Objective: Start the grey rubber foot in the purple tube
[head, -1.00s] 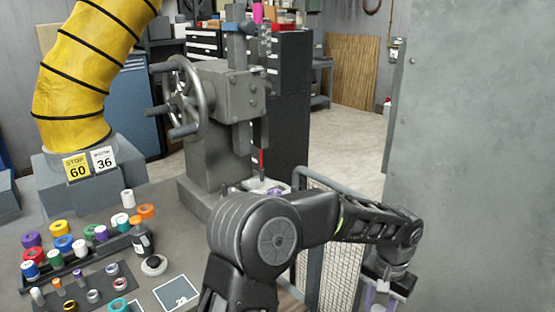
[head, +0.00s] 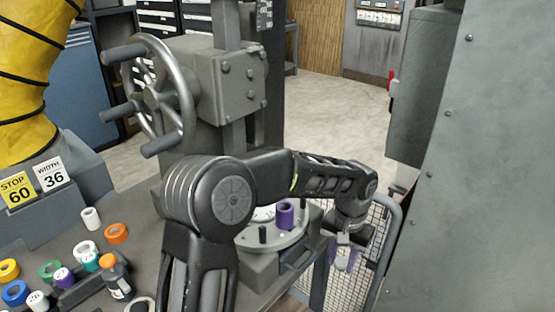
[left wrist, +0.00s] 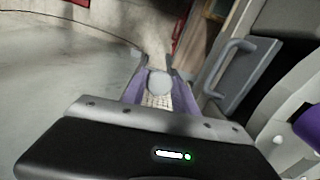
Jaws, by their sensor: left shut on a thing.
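The purple tube (head: 285,216) stands upright on the round grey plate of the press. It also shows in part at the right edge of the left wrist view (left wrist: 309,126). My left gripper (head: 344,258), with purple finger pads, points down to the right of the plate, apart from the tube. In the left wrist view it is shut on the round grey rubber foot (left wrist: 159,83), which sits between its fingertips. In the head view the foot is too small or hidden to make out. My right gripper is not in view.
The press with its handwheel (head: 155,92) rises behind my left arm. A dark peg (head: 263,234) stands on the plate beside the tube. A wire mesh guard with a rail (head: 388,245) and a large grey panel (head: 475,170) are at the right. Coloured rolls and a bottle (head: 117,277) crowd the left bench.

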